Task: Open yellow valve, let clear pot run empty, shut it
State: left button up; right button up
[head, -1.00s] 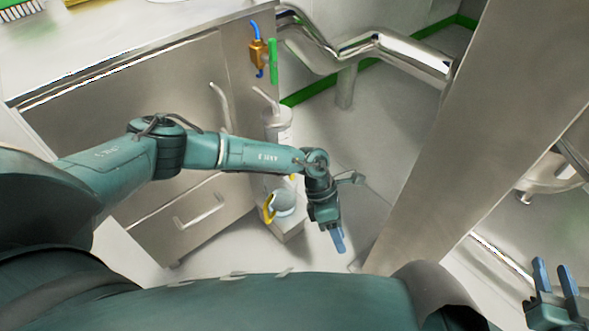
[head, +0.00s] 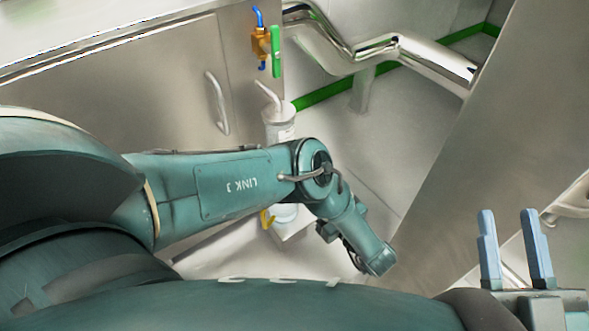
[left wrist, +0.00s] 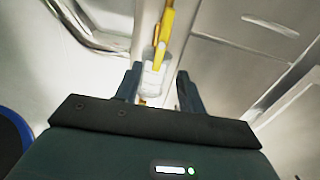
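The yellow valve (head: 267,219) shows low beside the clear pot (head: 284,214), partly hidden behind my left arm in the head view. In the left wrist view, a yellow handle (left wrist: 164,38) reaches down from the top centre in front of a pale, clear vessel (left wrist: 154,76). My left gripper (left wrist: 160,73) is open, with the handle and vessel seen beyond the gap between its fingers; I see no contact. Its fingers are not visible in the head view. My right gripper (head: 515,225) is open and empty at the lower right.
A white canister with a bent tube (head: 280,124) stands by the steel cabinet (head: 165,85). A brass valve with a green handle (head: 276,50) is on the cabinet's side. Shiny pipes (head: 400,50) run behind. A large steel panel (head: 485,150) stands on the right.

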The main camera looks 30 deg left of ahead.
pick_arm(q)
jog(key=shift+b+x, duration=2)
jog(key=shift+x, duration=3.35)
pick_arm(e)
jog(key=shift+s+d+r+n+t+y, duration=0.1)
jog(key=shift+d+r+n+t+y, duration=0.05)
jog(key=shift+r+n+y, duration=1.35)
jog(key=shift+s+d+r+n+t+y, duration=0.1)
jog(key=shift+d+r+n+t+y, duration=0.05)
jog(key=shift+r+n+y, duration=1.3)
pick_arm(q)
jog(key=shift+s+f, duration=0.1)
jog(key=shift+c, duration=0.3)
pick_arm(e)
jog(key=shift+f, duration=0.2)
pick_arm(q)
grip_shut()
